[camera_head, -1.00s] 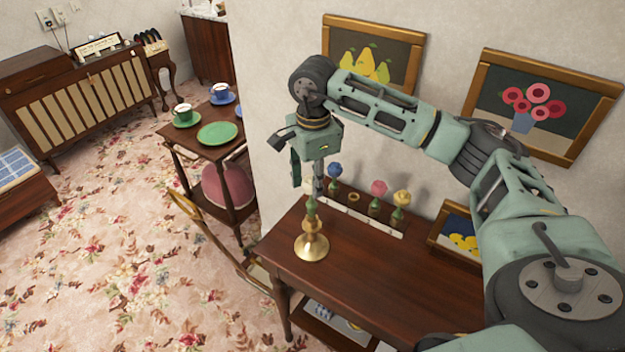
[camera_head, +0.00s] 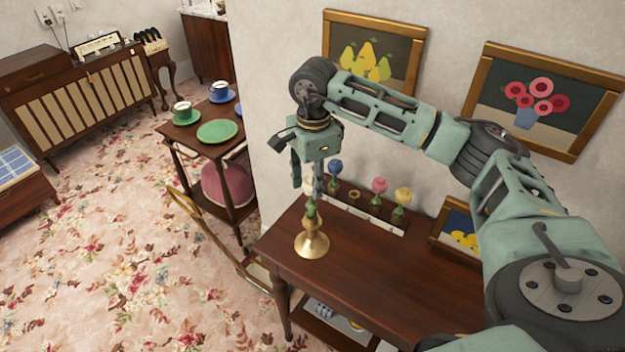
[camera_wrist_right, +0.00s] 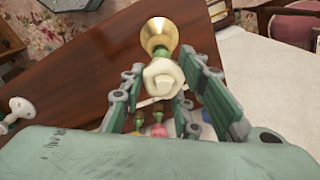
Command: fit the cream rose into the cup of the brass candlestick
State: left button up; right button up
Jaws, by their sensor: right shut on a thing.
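The brass candlestick (camera_head: 312,243) stands upright near the left end of the dark wooden table. My right gripper (camera_head: 312,187) is directly above it, pointing down, and is shut on the cream rose. The cream rose (camera_wrist_right: 163,77) shows between the fingers in the right wrist view, with the brass base of the candlestick (camera_wrist_right: 157,33) beyond it. My left gripper is not in view.
A rack (camera_head: 365,213) at the wall holds blue (camera_head: 335,167), pink (camera_head: 380,185) and yellow (camera_head: 403,195) roses. A trolley (camera_head: 198,150) with cups and a green plate stands left.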

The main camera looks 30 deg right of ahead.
jog(key=shift+f+b, duration=0.75)
jog(key=shift+f, duration=0.25)
jog(key=o, duration=1)
jog(key=shift+r, duration=0.1)
notch_tip(320, 180, up, 12)
jog(key=shift+s+f, duration=0.1)
jog(key=shift+s, duration=0.05)
